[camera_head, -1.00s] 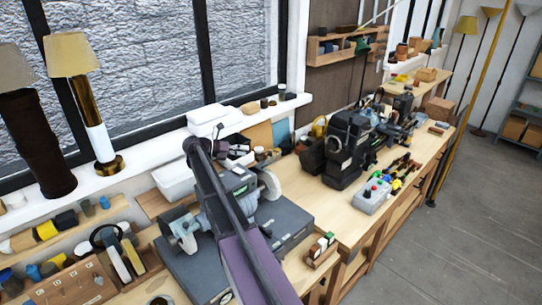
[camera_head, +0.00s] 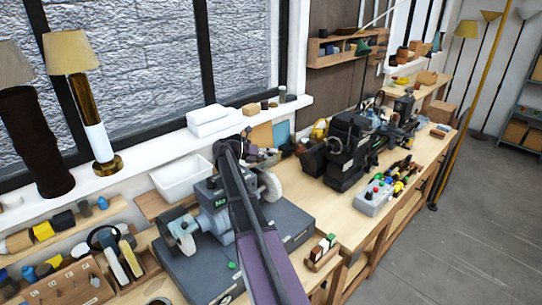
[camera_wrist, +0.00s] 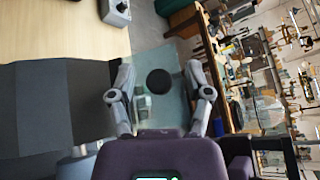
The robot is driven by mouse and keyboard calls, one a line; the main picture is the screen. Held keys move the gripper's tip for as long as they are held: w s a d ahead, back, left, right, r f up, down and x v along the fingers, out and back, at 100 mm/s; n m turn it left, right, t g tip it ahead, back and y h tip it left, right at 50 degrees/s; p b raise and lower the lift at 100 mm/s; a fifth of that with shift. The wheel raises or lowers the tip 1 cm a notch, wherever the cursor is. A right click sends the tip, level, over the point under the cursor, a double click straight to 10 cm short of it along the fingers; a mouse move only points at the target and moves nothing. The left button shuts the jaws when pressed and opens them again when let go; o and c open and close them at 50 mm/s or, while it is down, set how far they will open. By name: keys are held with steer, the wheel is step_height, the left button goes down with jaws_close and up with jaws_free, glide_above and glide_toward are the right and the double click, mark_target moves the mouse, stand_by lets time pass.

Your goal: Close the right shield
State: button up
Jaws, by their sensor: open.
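The grey bench grinder (camera_head: 213,222) stands on a dark base on the bench, with a pale wheel at each end. The right wheel (camera_head: 270,186) is partly behind my arm. In the wrist view, a clear, greenish pane (camera_wrist: 176,112) with a round black knob (camera_wrist: 159,81) shows between and beyond my fingers; it looks like the right shield. My gripper (camera_wrist: 160,72) is open, one finger on each side of the knob, with nothing held. I cannot tell whether the fingers touch the pane. In the head view, my arm hides the shield.
A white bin (camera_head: 183,177) stands behind the grinder. A control box with coloured buttons (camera_head: 372,199) and a black machine (camera_head: 347,150) stand to the right. A small wooden block holder (camera_head: 322,252) sits at the bench's front edge. Bare benchtop lies between.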

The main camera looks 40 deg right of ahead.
jaws_close()
